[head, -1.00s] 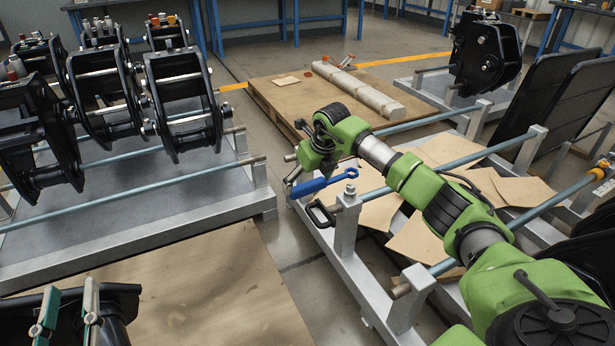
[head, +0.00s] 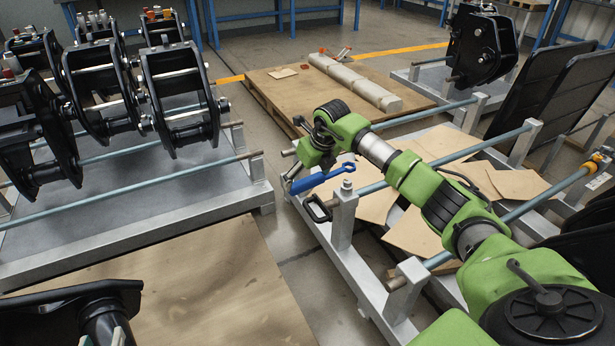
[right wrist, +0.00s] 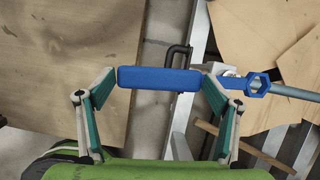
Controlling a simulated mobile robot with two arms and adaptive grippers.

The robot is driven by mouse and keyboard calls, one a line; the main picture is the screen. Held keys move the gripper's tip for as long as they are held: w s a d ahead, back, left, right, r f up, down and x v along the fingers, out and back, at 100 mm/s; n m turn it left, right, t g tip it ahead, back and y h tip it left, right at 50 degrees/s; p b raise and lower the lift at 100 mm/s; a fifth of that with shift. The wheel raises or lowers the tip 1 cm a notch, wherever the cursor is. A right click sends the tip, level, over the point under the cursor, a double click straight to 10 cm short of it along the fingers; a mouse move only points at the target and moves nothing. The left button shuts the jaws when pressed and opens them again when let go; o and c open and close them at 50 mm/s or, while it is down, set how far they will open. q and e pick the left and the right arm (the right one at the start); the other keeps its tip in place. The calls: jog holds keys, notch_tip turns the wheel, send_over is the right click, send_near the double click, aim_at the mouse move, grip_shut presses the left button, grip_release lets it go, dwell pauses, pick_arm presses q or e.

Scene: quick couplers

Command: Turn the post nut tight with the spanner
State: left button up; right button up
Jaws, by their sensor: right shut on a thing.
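The blue spanner (head: 308,183) has a thick handle and a ring end, and it shows in the right wrist view (right wrist: 158,78). My right gripper (head: 305,172) is shut on the handle; in the right wrist view its two fingers press on the handle's ends. The ring end (right wrist: 258,84) sticks out to the right, over or beside the top of a grey frame post (head: 342,222).
A black loop handle (head: 318,211) stands close to the spanner, and also shows in the right wrist view (right wrist: 180,54). Blue-grey bars (head: 440,160) cross the frame. Black couplers (head: 178,100) stand on the left rack. A wooden board (head: 200,285) lies bare in front.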

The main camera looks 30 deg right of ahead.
jog(key=shift+r, duration=0.15)
jog(key=shift+f, duration=0.25)
jog(key=shift+f+b, duration=0.35)
jog(key=shift+f, duration=0.5)
notch_tip(320, 180, down, 2)
jog(key=shift+b, duration=0.45)
pick_arm(q)
notch_tip(320, 180, up, 8)
jog(key=w+d+t+h, duration=0.1)
jog(key=w+t, duration=0.1)
jog(key=t, duration=0.2)
jog(key=shift+d, duration=0.3)
